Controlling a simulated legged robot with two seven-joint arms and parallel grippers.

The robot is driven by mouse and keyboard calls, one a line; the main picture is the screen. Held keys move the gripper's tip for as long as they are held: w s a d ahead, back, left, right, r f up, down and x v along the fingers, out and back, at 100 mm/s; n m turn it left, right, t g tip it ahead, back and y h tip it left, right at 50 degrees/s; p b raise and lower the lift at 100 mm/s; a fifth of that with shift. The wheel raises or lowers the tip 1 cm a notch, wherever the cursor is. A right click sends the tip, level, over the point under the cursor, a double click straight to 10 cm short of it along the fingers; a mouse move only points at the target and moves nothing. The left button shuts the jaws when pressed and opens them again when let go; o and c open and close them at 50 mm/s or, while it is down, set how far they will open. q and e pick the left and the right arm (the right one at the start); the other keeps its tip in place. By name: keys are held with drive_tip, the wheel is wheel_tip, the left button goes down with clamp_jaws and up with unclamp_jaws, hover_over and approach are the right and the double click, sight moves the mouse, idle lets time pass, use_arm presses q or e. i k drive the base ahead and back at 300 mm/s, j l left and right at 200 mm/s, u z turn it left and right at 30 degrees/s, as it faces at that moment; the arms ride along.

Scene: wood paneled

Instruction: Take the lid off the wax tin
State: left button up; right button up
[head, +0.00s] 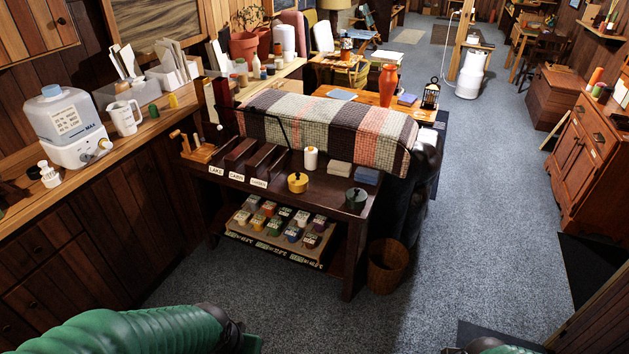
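Two small round tins stand on top of the dark wooden table ahead of me. One is a yellow tin (298,183) with a small dark knob on top, near the table's front edge. The other is a dark green tin (356,199) near the right front corner, also with what looks like a knob on top. Both look closed. I cannot tell from this view which one is the wax tin. Neither gripper shows; only green and black parts of my own body are at the bottom edge.
Carpet in front is clear.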

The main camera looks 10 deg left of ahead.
sight(297, 180)
drive_tip(key=i+j+z, duration=0.1)
drive_tip(key=z, duration=0.8)
drive_tip(key=i+j+z, duration=0.2)
drive_tip(key=j+z, duration=0.2)
drive_tip(key=j, duration=0.4)
drive_tip(key=i+j+z, duration=0.1)
drive_tip(key=j+z, duration=0.3)
drive_tip(key=j, duration=0.45)
drive_tip(key=j+z, duration=0.4)
drive_tip(key=j, duration=1.4)
drive_tip(key=k+j, duration=0.1)
drive_tip(key=j, duration=0.8)
